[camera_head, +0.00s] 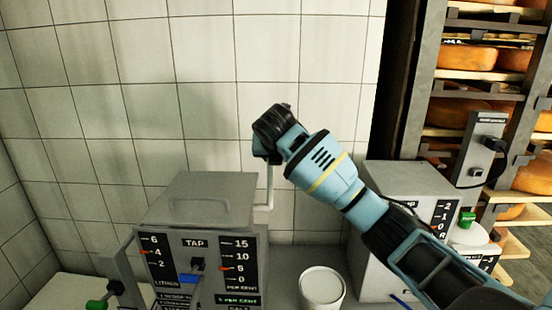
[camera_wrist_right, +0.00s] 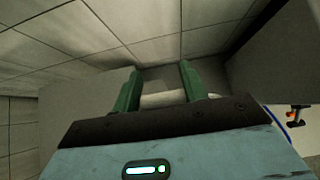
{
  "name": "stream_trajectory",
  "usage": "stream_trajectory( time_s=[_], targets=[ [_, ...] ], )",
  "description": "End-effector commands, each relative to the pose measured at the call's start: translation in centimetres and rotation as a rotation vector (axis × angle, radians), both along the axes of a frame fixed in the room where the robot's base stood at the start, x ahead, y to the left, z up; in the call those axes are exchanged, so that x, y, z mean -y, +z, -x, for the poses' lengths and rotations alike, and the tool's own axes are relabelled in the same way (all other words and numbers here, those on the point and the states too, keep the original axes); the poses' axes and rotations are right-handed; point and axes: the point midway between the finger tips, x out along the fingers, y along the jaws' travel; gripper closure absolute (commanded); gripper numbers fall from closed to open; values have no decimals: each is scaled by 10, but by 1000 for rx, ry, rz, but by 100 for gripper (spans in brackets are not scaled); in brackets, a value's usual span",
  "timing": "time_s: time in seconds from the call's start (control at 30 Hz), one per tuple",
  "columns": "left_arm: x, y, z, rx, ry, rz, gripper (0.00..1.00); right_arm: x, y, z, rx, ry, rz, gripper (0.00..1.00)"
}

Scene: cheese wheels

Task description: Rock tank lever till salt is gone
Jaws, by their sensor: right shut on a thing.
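The grey salt tank (camera_head: 200,215) stands at the lower middle of the head view, with a lid and handle on top. Its front has a litres scale (camera_head: 155,258) with a red pointer near 4 and a per cent scale (camera_head: 238,262) with a red pointer near 5. A pale lever (camera_head: 270,187) rises at the tank's right side. My right gripper (camera_head: 266,158) is shut on the lever's upper part; the arm hides some of it. In the wrist view the green fingers (camera_wrist_right: 160,88) flank a pale bar (camera_wrist_right: 165,98). My left gripper is out of view.
A white bucket (camera_head: 321,288) stands right of the tank. A second grey box with a scale (camera_head: 400,190) sits behind my right arm. Shelves of cheese wheels (camera_head: 465,58) stand at the right. A tiled wall (camera_head: 190,90) closes the back. A green-ended part (camera_head: 97,304) is at lower left.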

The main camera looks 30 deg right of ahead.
Motion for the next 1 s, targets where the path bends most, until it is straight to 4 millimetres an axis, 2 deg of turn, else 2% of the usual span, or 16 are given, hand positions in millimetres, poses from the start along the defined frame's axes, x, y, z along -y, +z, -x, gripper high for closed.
stream_trajectory(
  time_s=[0.03,0.2,0.87,0.9,1.0],
  targets=[
    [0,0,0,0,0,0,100,6,-1,-3,-12,-10,-3,98],
    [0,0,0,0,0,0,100,10,-6,-9,-8,-9,1,98],
    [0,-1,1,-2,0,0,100,13,-15,-14,-16,-10,4,98],
    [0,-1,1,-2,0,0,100,13,-16,-14,-18,-9,4,53],
    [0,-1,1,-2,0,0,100,13,-15,-14,-16,-8,3,40]
  ],
)
